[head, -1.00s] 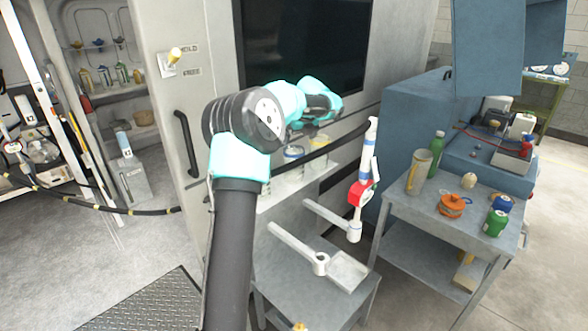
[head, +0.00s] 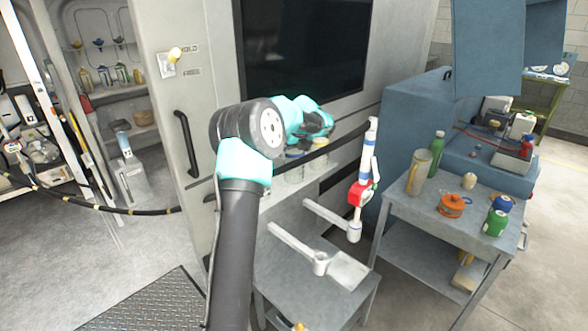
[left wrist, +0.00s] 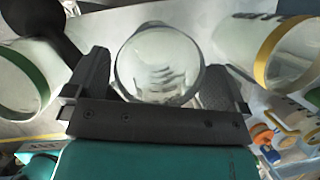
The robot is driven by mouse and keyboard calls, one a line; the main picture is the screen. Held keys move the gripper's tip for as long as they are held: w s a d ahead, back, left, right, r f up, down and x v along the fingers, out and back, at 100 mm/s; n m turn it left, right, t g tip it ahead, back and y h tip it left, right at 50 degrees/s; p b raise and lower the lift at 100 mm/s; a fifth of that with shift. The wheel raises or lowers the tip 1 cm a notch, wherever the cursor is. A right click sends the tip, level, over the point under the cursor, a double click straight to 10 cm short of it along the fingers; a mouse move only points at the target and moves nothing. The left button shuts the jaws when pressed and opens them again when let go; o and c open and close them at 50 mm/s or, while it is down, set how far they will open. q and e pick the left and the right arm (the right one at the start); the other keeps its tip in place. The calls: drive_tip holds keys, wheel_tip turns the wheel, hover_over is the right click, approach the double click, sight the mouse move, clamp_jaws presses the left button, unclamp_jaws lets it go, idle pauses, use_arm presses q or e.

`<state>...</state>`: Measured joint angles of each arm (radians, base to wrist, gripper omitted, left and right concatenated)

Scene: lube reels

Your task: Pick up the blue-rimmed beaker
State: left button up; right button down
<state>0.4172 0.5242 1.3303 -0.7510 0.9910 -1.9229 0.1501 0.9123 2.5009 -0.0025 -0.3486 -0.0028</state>
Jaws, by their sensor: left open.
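In the left wrist view a clear glass beaker (left wrist: 165,72) lies between the fingers of my left gripper (left wrist: 157,60). Its rim looks dark grey-blue there. The gripper is open, one finger on each side of the glass; I cannot tell whether they touch it. In the head view the left gripper (head: 320,127) is dark and mostly hidden by its wrist. My right gripper is not in view.
A green-rimmed beaker (left wrist: 22,78) and a yellow-rimmed beaker (left wrist: 284,55) flank the gripper closely. A white, blue and red post (head: 362,190) stands right, beside a side table (head: 440,222) with bottles and an orange pot.

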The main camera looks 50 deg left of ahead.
use_arm(q)
drive_tip(key=shift+a+f, duration=0.1)
drive_tip(key=shift+f, duration=0.25)
drive_tip(key=shift+c, duration=0.2)
drive_tip(key=c, duration=1)
